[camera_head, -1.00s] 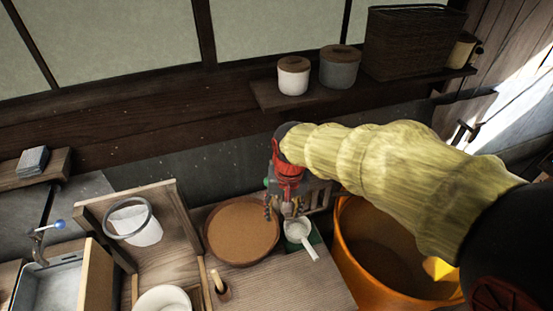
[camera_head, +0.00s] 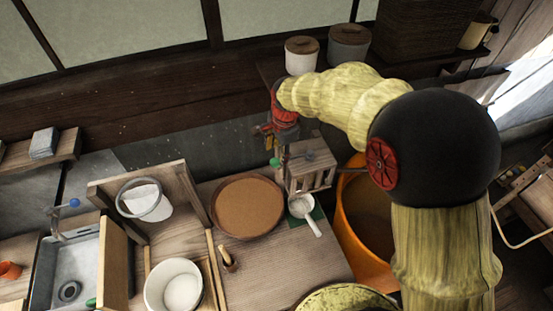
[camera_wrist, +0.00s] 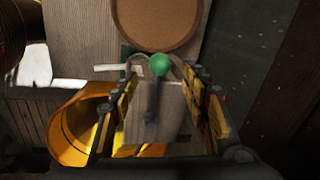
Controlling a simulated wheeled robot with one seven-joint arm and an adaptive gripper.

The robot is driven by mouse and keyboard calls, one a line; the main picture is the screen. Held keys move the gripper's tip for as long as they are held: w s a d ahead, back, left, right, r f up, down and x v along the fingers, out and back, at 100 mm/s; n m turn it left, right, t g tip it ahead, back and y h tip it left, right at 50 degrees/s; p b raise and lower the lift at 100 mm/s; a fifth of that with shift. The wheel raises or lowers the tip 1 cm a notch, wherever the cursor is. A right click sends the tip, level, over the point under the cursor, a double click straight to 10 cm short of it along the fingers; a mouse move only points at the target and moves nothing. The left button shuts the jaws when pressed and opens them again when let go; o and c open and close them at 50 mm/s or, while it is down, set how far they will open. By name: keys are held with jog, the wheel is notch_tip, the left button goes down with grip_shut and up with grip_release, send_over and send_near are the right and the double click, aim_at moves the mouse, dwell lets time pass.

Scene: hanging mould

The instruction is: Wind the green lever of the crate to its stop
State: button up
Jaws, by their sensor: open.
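The small slatted wooden crate (camera_head: 322,176) stands at the back of the worktop, beside the orange tub. Its green lever knob (camera_head: 275,162) sticks out at the crate's left side. My gripper (camera_head: 268,134) is above and behind the knob in the head view, its fingers small and partly unclear. In the wrist view my gripper (camera_wrist: 164,76) is open, with a finger on either side. The green knob (camera_wrist: 158,64) and its grey lever arm (camera_wrist: 152,100) appear between the fingers, with the crate (camera_wrist: 172,120) behind them. I cannot tell whether a finger touches the lever.
A round brown-filled tray (camera_head: 247,206) lies left of the crate, and a white ladle (camera_head: 304,210) lies in front of it. The orange tub (camera_head: 350,235) is to the right. Lidded jars (camera_head: 302,55) stand on a shelf behind my arm.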

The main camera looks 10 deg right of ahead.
aim_at(276, 160)
jog(key=shift+w+a+f+p, duration=0.1)
jog(key=shift+w+f+p, duration=0.05)
jog(key=shift+f, duration=0.85)
jog(key=shift+w+a+f+p, duration=0.1)
jog(key=shift+w+f+p, duration=0.1)
jog(key=shift+f, duration=0.75)
jog(key=shift+w+a+f+p, duration=0.1)
jog(key=shift+w+f, duration=0.05)
jog(key=shift+f, duration=0.85)
jog(key=shift+d, duration=0.1)
jog(key=shift+c, duration=1.2)
grip_shut()
